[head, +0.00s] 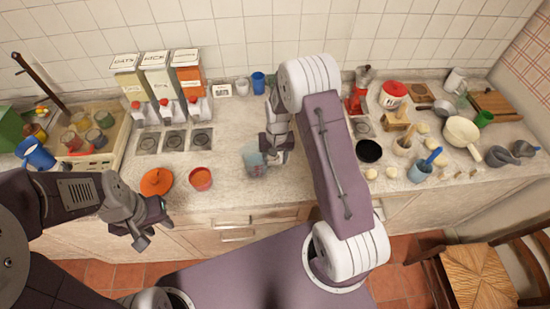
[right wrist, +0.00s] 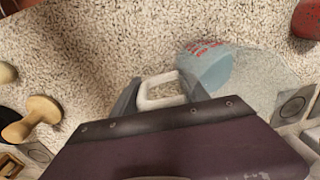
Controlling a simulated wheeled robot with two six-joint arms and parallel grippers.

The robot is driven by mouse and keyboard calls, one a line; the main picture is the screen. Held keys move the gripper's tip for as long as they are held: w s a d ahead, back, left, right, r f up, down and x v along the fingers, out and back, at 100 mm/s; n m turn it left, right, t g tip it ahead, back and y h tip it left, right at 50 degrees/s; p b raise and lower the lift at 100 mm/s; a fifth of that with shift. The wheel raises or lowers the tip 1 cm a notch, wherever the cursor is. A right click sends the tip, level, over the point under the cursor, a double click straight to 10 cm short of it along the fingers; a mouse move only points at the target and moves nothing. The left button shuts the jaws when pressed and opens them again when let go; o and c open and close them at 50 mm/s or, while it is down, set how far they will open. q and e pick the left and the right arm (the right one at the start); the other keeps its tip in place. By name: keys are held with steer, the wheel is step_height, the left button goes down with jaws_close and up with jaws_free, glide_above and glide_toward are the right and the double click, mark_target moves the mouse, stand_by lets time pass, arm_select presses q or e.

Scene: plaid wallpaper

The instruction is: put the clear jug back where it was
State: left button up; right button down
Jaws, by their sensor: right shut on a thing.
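The clear jug (head: 252,161) is at the front middle of the counter in the head view, right of a red cup. It shows pale blue with red marks in the right wrist view (right wrist: 232,72). My right gripper (head: 274,152) is at the jug's right side, shut on its whitish handle (right wrist: 160,91). I cannot tell whether the jug's base touches the counter. My left gripper (head: 154,233) is empty and open in front of the counter edge at the left.
Dispensers (head: 158,80) stand at the back left. A blue cup (head: 258,82) is near the wall. A black bowl (head: 369,151) is to the right. The counter behind the jug is fairly clear.

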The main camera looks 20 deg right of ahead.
steer(key=shift+s, duration=0.1)
steer(key=c, duration=0.6)
jaws_free()
steer(key=shift+f, duration=0.1)
steer(key=shift+r, duration=0.65)
steer(key=r, duration=0.3)
steer(key=r+b, duration=0.1)
steer(key=r, duration=0.7)
steer(key=shift+s+d+b, duration=0.15)
steer(key=shift+d+b, duration=0.1)
steer(key=shift+b, duration=0.1)
steer(key=shift+s+a+f+n+t+b, duration=0.15)
steer(key=shift+s+a+f+n+b, duration=0.3)
steer(key=shift+s, duration=2.2)
steer(key=shift+s+a+f+n+t+b, duration=0.25)
steer(key=shift+s+a+f+n, duration=0.25)
steer(key=shift+s, duration=2.15)
steer(key=shift+s+a+f+n+t+b, duration=0.1)
steer(key=shift+s+a+f+n+b, duration=0.35)
steer(key=shift+s, duration=2.2)
